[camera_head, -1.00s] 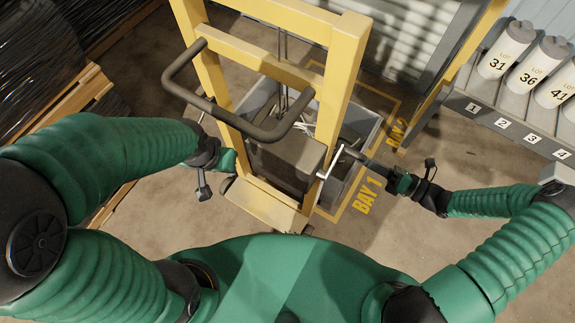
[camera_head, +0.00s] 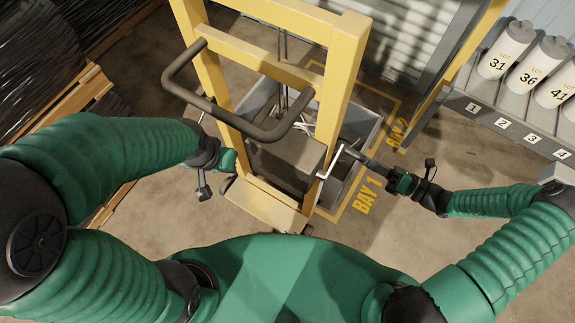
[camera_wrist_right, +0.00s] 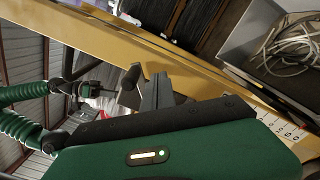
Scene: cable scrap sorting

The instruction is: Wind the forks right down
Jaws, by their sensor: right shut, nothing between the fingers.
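A yellow lift truck mast (camera_head: 342,75) stands upright in front of me, with a black looped handlebar (camera_head: 200,103). The forks are hidden behind the mast.
A grey crate (camera_head: 374,134) with pale cable stands beyond the mast, by the floor marking BAY 1 (camera_head: 367,195). The cable (camera_wrist_right: 290,48) shows in the right wrist view. A numbered rack (camera_head: 490,118) with labelled cylinders stands right; wrapped pallets (camera_head: 40,55) stand left.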

